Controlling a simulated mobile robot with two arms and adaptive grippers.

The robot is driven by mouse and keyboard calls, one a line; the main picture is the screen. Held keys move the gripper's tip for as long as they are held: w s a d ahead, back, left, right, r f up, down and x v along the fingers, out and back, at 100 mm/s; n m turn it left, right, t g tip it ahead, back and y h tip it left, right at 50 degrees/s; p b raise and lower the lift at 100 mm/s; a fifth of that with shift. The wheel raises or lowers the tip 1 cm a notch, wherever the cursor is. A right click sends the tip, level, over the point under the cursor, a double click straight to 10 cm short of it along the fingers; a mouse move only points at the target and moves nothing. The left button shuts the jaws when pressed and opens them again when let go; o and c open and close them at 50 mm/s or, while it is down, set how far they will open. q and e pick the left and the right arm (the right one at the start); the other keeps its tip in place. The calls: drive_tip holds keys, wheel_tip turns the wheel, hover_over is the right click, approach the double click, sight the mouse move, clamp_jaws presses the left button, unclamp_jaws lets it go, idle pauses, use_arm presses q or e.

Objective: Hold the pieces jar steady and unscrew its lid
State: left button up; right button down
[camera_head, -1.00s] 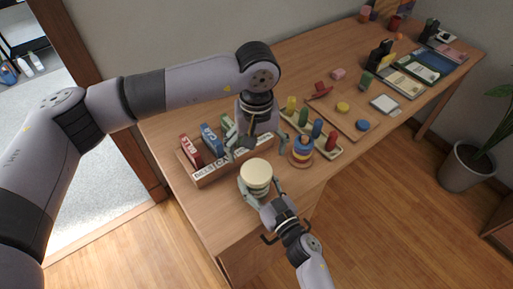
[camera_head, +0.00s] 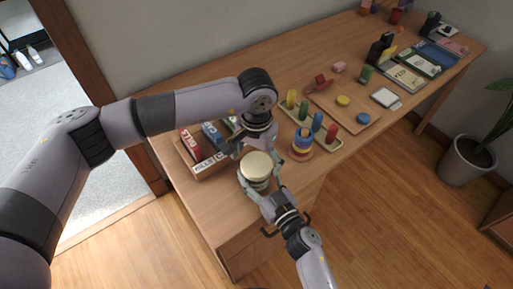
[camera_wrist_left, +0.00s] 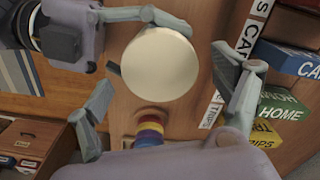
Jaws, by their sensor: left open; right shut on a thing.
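The pieces jar (camera_head: 258,184) stands upright near the table's front edge, with a round cream lid (camera_head: 256,165) on top. The lid shows from above in the left wrist view (camera_wrist_left: 160,63). My right gripper (camera_head: 262,184) is shut on the jar's side below the lid, from the front. My left gripper (camera_head: 257,150) is open and points down just behind and above the lid. In the left wrist view its fingers are spread on either side of the lid, apart from it. Most of the jar's body is hidden by the lid and right fingers.
A wooden rack with red, blue and green boxes (camera_head: 212,133) stands close left of the jar. A ring stacker (camera_head: 302,144) and a peg board (camera_head: 327,140) stand to the right. A tray (camera_head: 350,118) and books (camera_head: 403,77) lie farther right.

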use_arm(q)
drive_tip(key=shift+f, duration=0.65)
drive_tip(key=shift+c, duration=0.6)
